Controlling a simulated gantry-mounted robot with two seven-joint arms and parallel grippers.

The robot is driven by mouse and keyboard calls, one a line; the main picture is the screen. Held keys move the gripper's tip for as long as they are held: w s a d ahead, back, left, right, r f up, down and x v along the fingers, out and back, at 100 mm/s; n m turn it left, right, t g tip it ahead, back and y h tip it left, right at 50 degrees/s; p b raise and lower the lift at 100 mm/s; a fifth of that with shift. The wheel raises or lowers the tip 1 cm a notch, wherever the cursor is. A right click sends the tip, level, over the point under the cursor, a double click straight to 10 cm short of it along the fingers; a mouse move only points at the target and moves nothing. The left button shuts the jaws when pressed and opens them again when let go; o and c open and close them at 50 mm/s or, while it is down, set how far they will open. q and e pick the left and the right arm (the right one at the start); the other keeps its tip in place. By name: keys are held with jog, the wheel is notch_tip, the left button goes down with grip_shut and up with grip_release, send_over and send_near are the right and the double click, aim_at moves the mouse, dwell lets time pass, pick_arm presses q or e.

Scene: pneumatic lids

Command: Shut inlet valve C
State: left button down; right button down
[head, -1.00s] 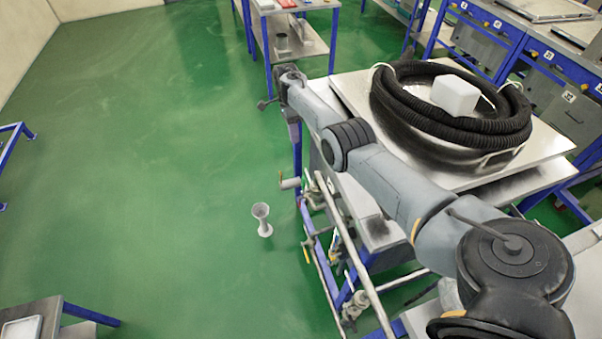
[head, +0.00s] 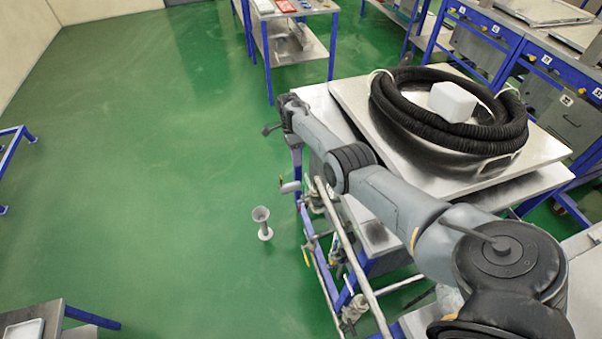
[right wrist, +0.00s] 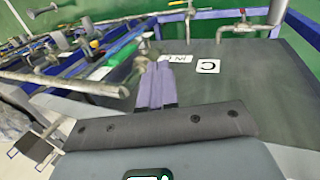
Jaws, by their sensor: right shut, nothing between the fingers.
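My right gripper (right wrist: 156,75) shows as two purple-grey fingers, shut and empty, in the right wrist view. A panel (right wrist: 240,100) beside the fingers carries a white label C (right wrist: 207,66), with another label (right wrist: 174,58) just left of it. Metal piping with a fitting (right wrist: 190,18) runs beyond the labels. A green handle (right wrist: 124,50) lies left of the fingertips; I cannot tell which handle is inlet valve C or how it is set. In the head view my right arm reaches along the pipework (head: 345,240); its fingertips are not clear. My left gripper is out of view.
A coiled black hose (head: 450,125) with a white block (head: 453,101) rests on the bench top. A grey stand (head: 262,222) stands on the green floor. Another blue-framed table (head: 275,95) is behind. The floor to the left is largely clear.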

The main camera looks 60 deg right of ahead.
aim_at(303, 188)
jog(key=s+a+f+p, duration=0.3)
jog(key=s+p, duration=0.1)
jog(key=shift+a, duration=0.25)
dwell(0.3)
jog(key=shift+p, duration=0.3)
